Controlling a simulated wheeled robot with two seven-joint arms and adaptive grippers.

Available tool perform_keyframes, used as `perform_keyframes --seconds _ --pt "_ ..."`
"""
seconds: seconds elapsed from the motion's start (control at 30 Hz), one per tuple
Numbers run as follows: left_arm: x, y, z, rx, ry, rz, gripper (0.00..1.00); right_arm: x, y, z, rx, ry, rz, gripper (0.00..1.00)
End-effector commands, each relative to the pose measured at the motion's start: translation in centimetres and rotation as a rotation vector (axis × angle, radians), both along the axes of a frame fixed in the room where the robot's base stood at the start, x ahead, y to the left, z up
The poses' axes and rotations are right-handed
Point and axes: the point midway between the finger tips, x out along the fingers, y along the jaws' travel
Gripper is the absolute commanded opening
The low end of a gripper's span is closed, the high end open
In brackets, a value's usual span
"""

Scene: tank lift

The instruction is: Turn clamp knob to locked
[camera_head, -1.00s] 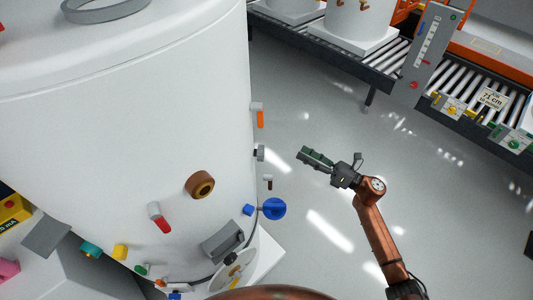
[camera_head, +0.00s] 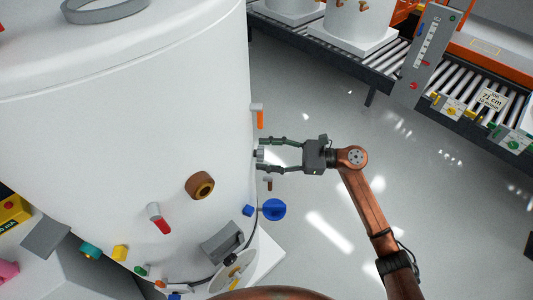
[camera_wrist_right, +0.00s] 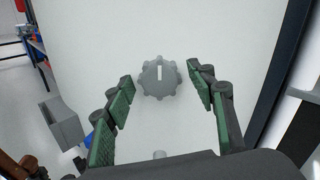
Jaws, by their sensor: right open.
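A grey lobed knob (camera_head: 259,154) sits on the right side of the big white tank (camera_head: 110,130). I take it for the clamp knob. In the right wrist view the knob (camera_wrist_right: 160,80) faces me, with a white pointer mark upright toward the top. My right gripper (camera_head: 262,154) is open, its fingers pointing left at the tank, one on each side of the knob. In the wrist view there is a gap between each green-padded finger and the knob, so the gripper (camera_wrist_right: 161,84) holds nothing. My left gripper is not in view.
Near the knob are an orange-handled lever (camera_head: 260,117) above, a small brown-tipped fitting (camera_head: 268,184) and a blue knob (camera_head: 273,209) below. A brown round knob (camera_head: 200,185) and red lever (camera_head: 161,222) are further left. Open floor lies right; a roller conveyor (camera_head: 375,75) stands behind.

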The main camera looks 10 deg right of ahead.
Motion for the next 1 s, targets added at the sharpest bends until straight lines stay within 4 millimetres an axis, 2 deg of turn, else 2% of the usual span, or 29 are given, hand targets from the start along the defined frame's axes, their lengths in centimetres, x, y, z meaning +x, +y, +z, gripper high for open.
perform_keyframes --seconds 0.23,0.83,1.0 --pt "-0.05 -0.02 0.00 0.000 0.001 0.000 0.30 0.03 0.05 -0.04 0.000 0.001 0.000 0.50" --pt "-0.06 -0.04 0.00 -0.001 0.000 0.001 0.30 0.04 0.02 -0.03 0.001 0.002 -0.001 0.09" --pt "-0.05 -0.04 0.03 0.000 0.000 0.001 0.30 0.04 0.01 -0.02 0.002 0.010 -0.001 0.09"
